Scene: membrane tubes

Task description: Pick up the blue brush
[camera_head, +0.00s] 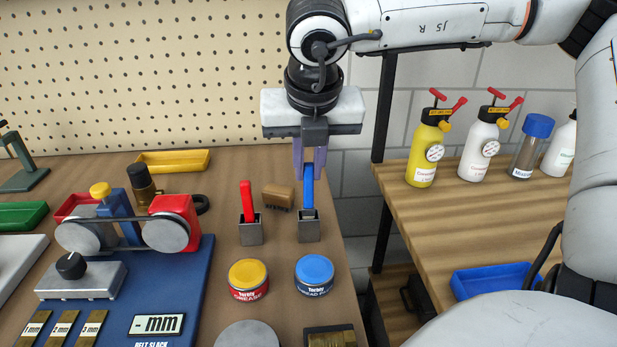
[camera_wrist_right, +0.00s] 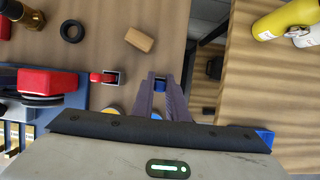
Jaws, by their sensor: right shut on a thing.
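The blue brush (camera_head: 308,188) stands upright in a small grey metal holder (camera_head: 309,231) near the right edge of the workbench. My right gripper (camera_head: 309,168) comes down from above and is shut on the upper part of the blue handle. In the right wrist view, the blue brush (camera_wrist_right: 160,86) shows between the two purple fingers (camera_wrist_right: 161,98), in line with its holder. The brush's lower end is hidden inside the holder. My left gripper is not in view.
A red brush (camera_head: 247,200) stands in a matching holder just left. A brown block (camera_head: 278,196) lies behind, between them. Yellow (camera_head: 249,276) and blue (camera_head: 314,271) lidded tins stand in front. A belt device (camera_head: 125,225) is at left; bottles (camera_head: 427,150) stand on the right table.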

